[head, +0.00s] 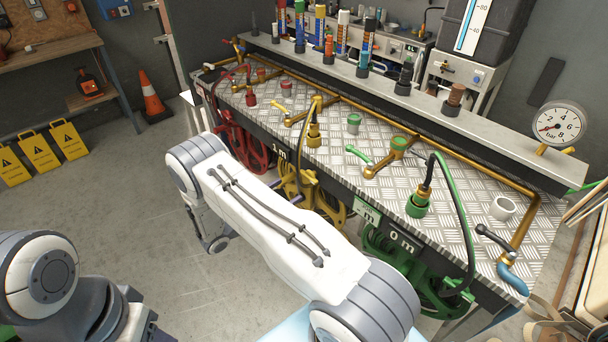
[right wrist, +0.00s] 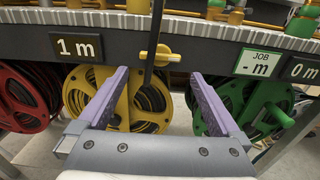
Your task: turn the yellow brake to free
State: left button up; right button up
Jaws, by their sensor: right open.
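The yellow brake (right wrist: 161,56) is a small yellow lever on the bench's dark front edge, lying roughly crosswise in the right wrist view. It sits above the yellow hose reel (right wrist: 113,90), which also shows in the head view (head: 332,208). My right gripper (right wrist: 159,76) is open, its two purple fingers on either side of the brake's line, with nothing between them that I can see touching. In the head view its fingertips (head: 286,192) show just past my forearm, by the yellow reel. A dark hose passes upright beside the brake. My left gripper is not in view.
A red reel (right wrist: 25,95) hangs to the left and a green reel (right wrist: 255,105) to the right. Signs read "1 m" (right wrist: 78,47), "JOB - m" (right wrist: 258,62) and "0 m" (right wrist: 304,70). The bench top (head: 330,150) holds taps and hose fittings.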

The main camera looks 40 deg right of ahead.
aim_at(307, 178)
jog(key=d, duration=0.2)
jog(key=d+p, duration=0.1)
jog(key=d, duration=0.5)
jog(key=shift+w+p, duration=0.3)
jog(key=shift+p, duration=0.05)
jog(key=c, duration=1)
